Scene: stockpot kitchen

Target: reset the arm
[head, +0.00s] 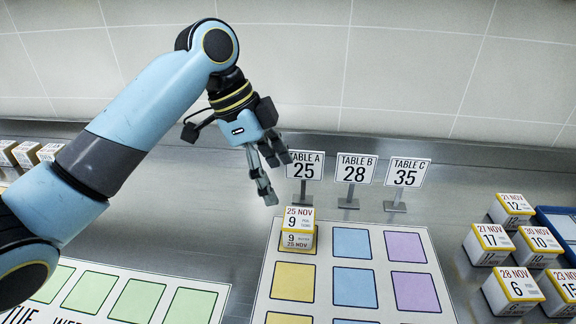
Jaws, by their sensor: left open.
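My left arm comes in from the left, and its left gripper (273,178) hangs above the counter, just left of the Table A sign. Its jaws are open with nothing between them. Below the fingertips, and apart from them, a box marked 25 NOV, 9 (298,220) stands at the top of the yellow column of a white mat (262,290). My right gripper is not in view.
Signs for Table A (304,166), Table B (355,169) and Table C (408,172) stand behind the mat. Several dated boxes (490,243) stand at the right beside a blue tray (553,222). A green-squared mat (205,284) lies at lower left. A tiled wall rises behind.

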